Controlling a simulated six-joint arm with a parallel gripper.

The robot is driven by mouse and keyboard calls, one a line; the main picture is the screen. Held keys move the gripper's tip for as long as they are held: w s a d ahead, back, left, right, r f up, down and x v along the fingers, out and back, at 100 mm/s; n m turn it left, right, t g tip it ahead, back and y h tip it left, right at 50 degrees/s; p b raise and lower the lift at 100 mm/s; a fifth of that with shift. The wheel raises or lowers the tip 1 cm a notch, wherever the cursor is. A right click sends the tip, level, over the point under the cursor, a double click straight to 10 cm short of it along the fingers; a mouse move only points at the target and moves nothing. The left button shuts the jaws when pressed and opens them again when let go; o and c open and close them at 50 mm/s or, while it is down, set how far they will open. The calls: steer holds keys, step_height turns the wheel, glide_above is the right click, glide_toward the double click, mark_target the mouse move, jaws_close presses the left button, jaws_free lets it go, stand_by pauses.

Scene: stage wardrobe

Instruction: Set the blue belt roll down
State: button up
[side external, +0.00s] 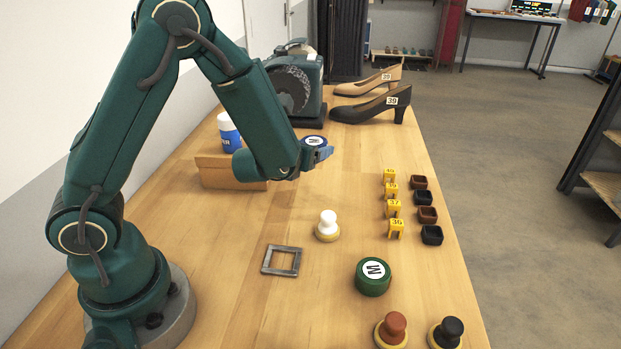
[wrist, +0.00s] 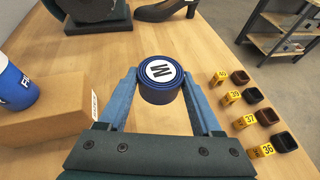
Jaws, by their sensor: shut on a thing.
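The blue belt roll (wrist: 160,82) has a white label with a dark W-like mark on top. It sits between the fingertips of my gripper (wrist: 162,88), which is shut on it. In the side view the roll (side external: 314,141) shows at the tip of my gripper (side external: 322,153), above the far part of the wooden table (side external: 300,215). It looks upright, label up. I cannot tell for sure how far its underside is from the table.
A cardboard box (side external: 222,172) and blue-white can (side external: 228,132) stand left of my gripper. Two shoes (side external: 372,108) and a green machine (side external: 295,85) stand beyond. Yellow number markers (side external: 393,210) and small dark trays (side external: 427,215) line the right. A green roll (side external: 373,277) stands nearer.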

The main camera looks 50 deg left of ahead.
steer(key=s+d+r+m+t+h, duration=0.1)
steer(key=s+d+r+m+h, duration=0.1)
steer(key=s+r, duration=0.3)
steer(key=s+d+r+m+t+h, duration=0.1)
steer(key=s+d+r+h, duration=0.15)
steer(key=r, duration=0.45)
steer(key=s+a+f+n+g+y, duration=0.3)
steer(key=a+f+n+g+y, duration=0.3)
steer(key=n+g+y, duration=0.4)
steer(key=s+d+f+n+g+h, duration=0.2)
steer(key=s+f+n+g+h, duration=0.1)
steer(key=s+n+g, duration=0.45)
steer(key=s+d+f+n+g+h, duration=0.2)
steer(key=s+f+n+g+h, duration=0.15)
steer(key=n+g, duration=0.55)
steer(key=n+t+h, duration=0.8)
steer(key=n+h, duration=1)
steer(key=n, duration=0.2)
glide_above(333, 323)
step_height(333, 323, down, 5)
steer(key=shift+r, duration=0.15)
steer(key=shift+f, duration=2.05)
